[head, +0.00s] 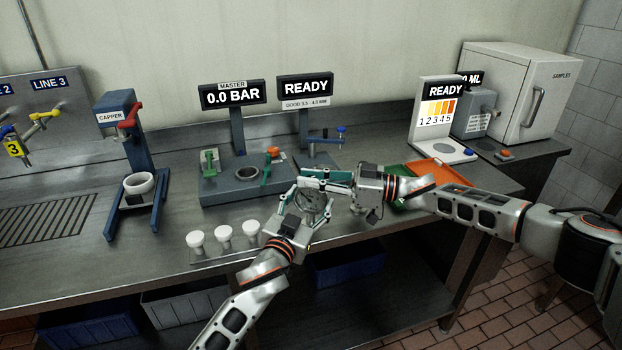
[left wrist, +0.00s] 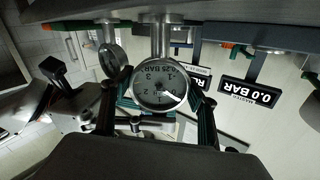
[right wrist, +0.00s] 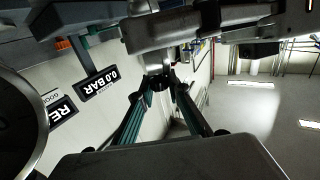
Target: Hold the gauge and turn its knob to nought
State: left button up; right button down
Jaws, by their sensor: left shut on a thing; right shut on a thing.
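The gauge (left wrist: 160,85) is a round steel case with a white dial, upside down in the left wrist view. Its pale needle slants to the lower right there. My left gripper (head: 314,203) is shut on the gauge, with a finger on each side, above the bench's front edge. My right gripper (head: 322,181) comes in from the right and meets the gauge's upper part. In the right wrist view its teal fingers close on a small dark knob (right wrist: 155,82). The knob is hidden behind the dial in the left wrist view.
A master display (head: 235,95) reads 0.0 BAR, beside a READY sign (head: 305,87). A blue-grey fixture (head: 232,187) stands behind the grippers. Several white pieces (head: 223,236) stand at the front left. An orange tray (head: 440,173) lies to the right.

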jog(key=shift+f+n+g, duration=0.1)
jog(key=shift+n+g, duration=0.2)
jog(key=shift+g, duration=0.2)
jog(key=c, duration=1.9)
grip_release()
jog(key=shift+d, duration=0.1)
jog(key=s+d, duration=0.2)
jog(key=d, duration=0.9)
jog(key=shift+d, duration=0.4)
